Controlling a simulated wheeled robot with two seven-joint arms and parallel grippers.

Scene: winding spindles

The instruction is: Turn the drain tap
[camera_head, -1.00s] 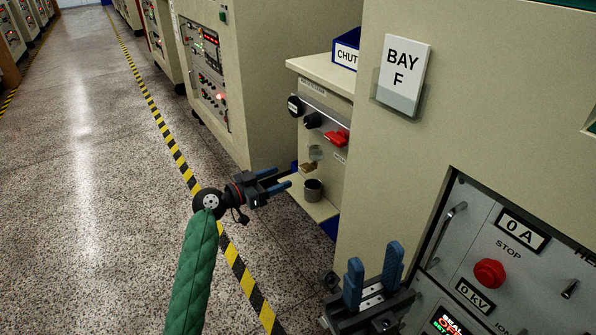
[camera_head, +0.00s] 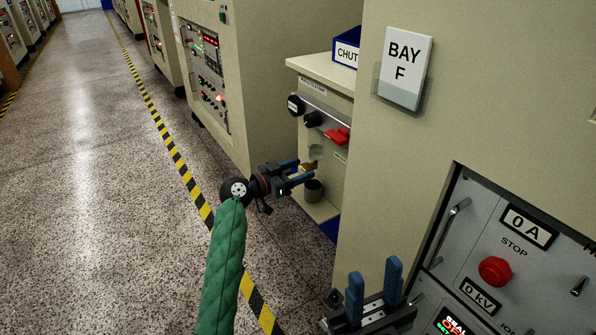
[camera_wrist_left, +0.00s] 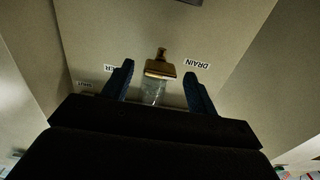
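The brass drain tap (camera_wrist_left: 160,68) sits on the panel beside a DRAIN label (camera_wrist_left: 197,64) in the left wrist view. In the head view the tap (camera_head: 312,166) shows small and partly covered by my left gripper. My left gripper (camera_head: 303,170) is open, its blue fingers pointing at the panel. In the wrist view its fingers stand on either side of the tap with visible gaps; contact cannot be told. A clear, glassy part (camera_wrist_left: 153,92) shows next to the tap. My right gripper (camera_head: 374,270) is open and empty in front of the BAY F cabinet.
A dark cup (camera_head: 313,191) stands on the small shelf below the tap. A red handle (camera_head: 337,136) and a black knob (camera_head: 312,119) sit above. The BAY F cabinet (camera_head: 380,150) blocks the right; floor is free left.

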